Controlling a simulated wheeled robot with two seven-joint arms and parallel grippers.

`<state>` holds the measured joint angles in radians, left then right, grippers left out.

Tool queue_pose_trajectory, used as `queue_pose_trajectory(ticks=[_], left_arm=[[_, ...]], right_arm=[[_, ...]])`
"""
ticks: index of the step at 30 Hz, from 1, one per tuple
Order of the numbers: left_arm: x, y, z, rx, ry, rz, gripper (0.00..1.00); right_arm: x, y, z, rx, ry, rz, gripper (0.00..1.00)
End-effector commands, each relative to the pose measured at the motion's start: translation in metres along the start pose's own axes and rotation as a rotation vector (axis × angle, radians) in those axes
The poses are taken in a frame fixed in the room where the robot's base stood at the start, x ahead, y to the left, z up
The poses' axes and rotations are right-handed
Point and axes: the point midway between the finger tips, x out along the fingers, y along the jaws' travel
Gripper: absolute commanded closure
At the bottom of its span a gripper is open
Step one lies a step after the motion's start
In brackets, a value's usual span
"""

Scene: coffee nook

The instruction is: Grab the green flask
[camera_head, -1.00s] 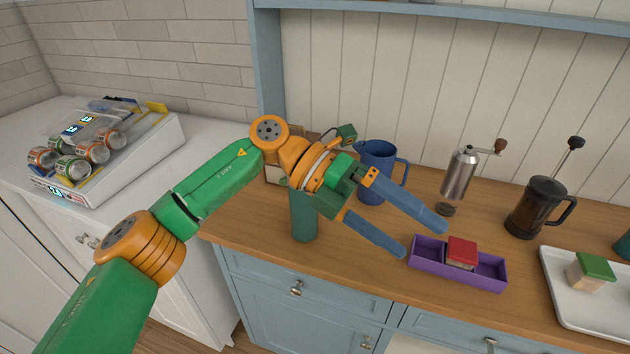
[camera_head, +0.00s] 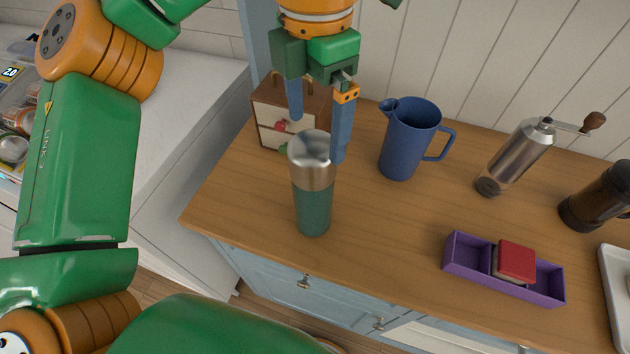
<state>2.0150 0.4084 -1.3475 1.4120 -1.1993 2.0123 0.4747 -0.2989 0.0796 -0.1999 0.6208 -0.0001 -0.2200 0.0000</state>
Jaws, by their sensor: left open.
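The green flask (camera_head: 314,210) stands upright on the wooden counter, with a silver metal top and a green lower body. My left gripper (camera_head: 318,140) comes down from above, with two blue fingers spread apart. In the picture the fingers reach down to the flask's top, one behind its left side and one at its right side. The flask's top covers part of the space between the fingertips. The fingers look to be behind the flask, and I cannot tell whether they touch it. My right gripper is not in view.
A small wooden drawer box (camera_head: 270,118) stands behind the flask. A blue pitcher (camera_head: 410,140) and a silver grinder (camera_head: 517,155) stand to the right. A purple tray (camera_head: 467,254) holds a red-topped block (camera_head: 516,262). The dark press (camera_head: 597,200) is at the right edge.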

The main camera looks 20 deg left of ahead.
Motion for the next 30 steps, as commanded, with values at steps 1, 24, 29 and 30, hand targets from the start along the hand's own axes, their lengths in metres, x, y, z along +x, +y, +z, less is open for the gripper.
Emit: queue_pose_trajectory(ticks=[1, 24, 29, 30], left_arm=[[0.016, 0.0, 0.0, 0.002, 0.002, -0.004, 0.0], [0.082, 0.002, -0.001, 0.0, -0.002, -0.005, 0.3], [0.082, 0.002, -0.001, 0.0, -0.002, -0.004, 0.73], [0.082, 0.002, -0.001, 0.0, -0.002, -0.004, 0.84]], right_arm=[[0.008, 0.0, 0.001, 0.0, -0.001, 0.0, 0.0], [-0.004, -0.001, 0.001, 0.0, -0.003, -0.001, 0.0], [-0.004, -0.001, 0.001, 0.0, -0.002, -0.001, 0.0], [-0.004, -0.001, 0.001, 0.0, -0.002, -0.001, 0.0]])
